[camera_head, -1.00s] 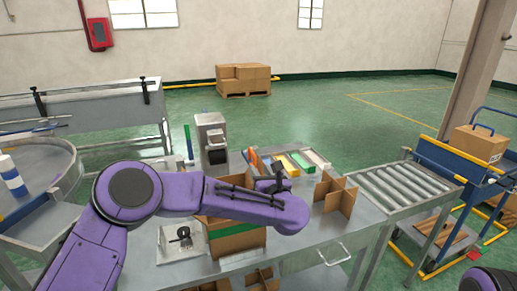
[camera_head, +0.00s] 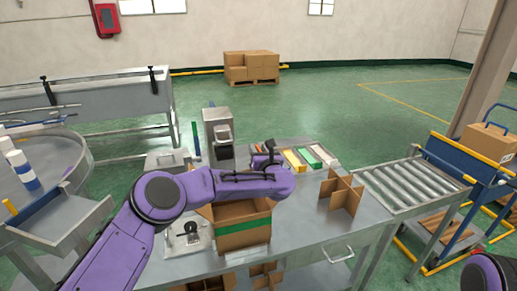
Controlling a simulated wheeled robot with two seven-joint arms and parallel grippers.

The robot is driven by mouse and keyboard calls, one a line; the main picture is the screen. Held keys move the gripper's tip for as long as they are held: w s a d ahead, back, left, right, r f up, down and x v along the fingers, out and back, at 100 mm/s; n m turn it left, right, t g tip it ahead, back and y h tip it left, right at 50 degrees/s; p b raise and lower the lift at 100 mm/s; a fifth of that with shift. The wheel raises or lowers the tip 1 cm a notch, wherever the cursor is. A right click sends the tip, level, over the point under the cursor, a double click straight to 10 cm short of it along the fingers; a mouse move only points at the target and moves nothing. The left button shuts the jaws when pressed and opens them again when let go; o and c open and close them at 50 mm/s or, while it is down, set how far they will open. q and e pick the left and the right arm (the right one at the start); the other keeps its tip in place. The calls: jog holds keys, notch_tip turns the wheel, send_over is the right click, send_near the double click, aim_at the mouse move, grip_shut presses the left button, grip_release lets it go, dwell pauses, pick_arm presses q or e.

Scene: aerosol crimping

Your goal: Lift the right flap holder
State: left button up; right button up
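An open cardboard box (camera_head: 240,240) with a green band stands on the steel table, with my purple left forearm across its upper back part. My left gripper (camera_head: 267,157) is small and dark, beyond the forearm's end, near the left end of the tray of coloured items. I cannot tell whether its fingers are open or shut. I cannot make out a flap holder for certain; the box's top edges are partly hidden by my arm. Only a purple piece of my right arm shows at the lower right corner; its gripper is out of view.
A cardboard divider (camera_head: 341,191) stands right of the box, before the roller conveyor (camera_head: 410,185). A small dark device on a plate (camera_head: 190,234) is left of the box. A grey machine (camera_head: 218,130) stands behind. Bare steel table (camera_head: 300,232) lies right of the box.

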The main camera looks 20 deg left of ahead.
pick_arm(q)
jog(key=shift+c, duration=0.3)
grip_shut()
jog(key=shift+w+r, duration=0.1)
